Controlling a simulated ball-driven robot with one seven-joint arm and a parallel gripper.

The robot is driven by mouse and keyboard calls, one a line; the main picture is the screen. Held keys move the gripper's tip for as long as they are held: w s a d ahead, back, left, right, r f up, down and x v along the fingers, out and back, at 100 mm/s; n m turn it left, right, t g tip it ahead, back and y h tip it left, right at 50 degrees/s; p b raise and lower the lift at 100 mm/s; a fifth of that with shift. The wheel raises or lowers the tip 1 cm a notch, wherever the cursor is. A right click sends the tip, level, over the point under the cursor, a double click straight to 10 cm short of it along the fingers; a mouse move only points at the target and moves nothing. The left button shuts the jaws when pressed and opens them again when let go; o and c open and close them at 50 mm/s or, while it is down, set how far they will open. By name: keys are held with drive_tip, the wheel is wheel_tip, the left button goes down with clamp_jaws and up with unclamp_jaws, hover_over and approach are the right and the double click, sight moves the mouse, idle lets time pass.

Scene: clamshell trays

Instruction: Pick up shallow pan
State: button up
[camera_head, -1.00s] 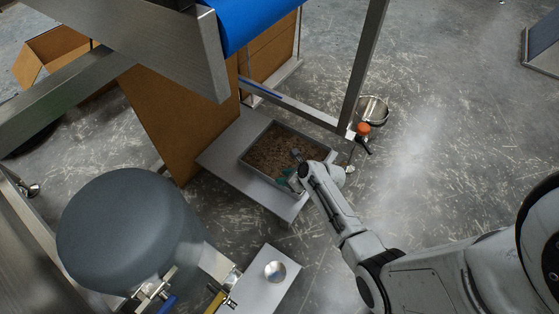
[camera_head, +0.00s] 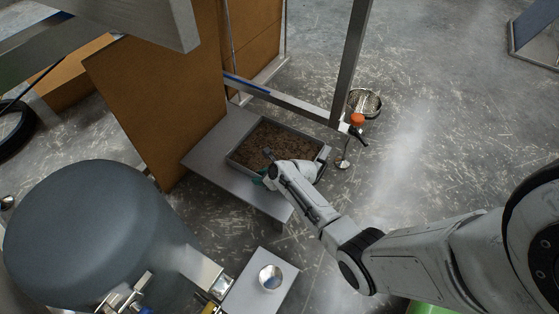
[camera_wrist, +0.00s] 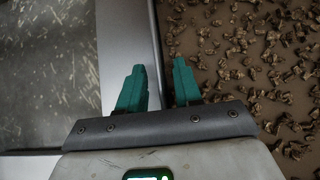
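A shallow rectangular grey metal pan (camera_head: 300,134) holds a layer of brown bits and sits on a low metal table. My gripper (camera_head: 268,178) is at the pan's near wall in the head view, pointing down. In the wrist view the two teal fingers of my gripper (camera_wrist: 161,88) are apart. The pan's thin wall (camera_wrist: 157,42) runs up the picture between them. The left finger is outside the wall and the right finger is over the side with the brown bits. Small gaps show beside the wall; how low the fingertips reach is unclear.
The low table (camera_head: 208,163) has a bare strip left of the pan. A brown panel (camera_head: 160,95) and a metal frame post (camera_head: 353,60) stand close behind. A metal bowl (camera_head: 366,103) is on the floor. A grey rounded tank (camera_head: 95,235) stands at front left. Floor on the right is open.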

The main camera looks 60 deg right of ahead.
drive_tip(key=shift+w+f, duration=0.15)
clamp_jaws()
idle(0.4)
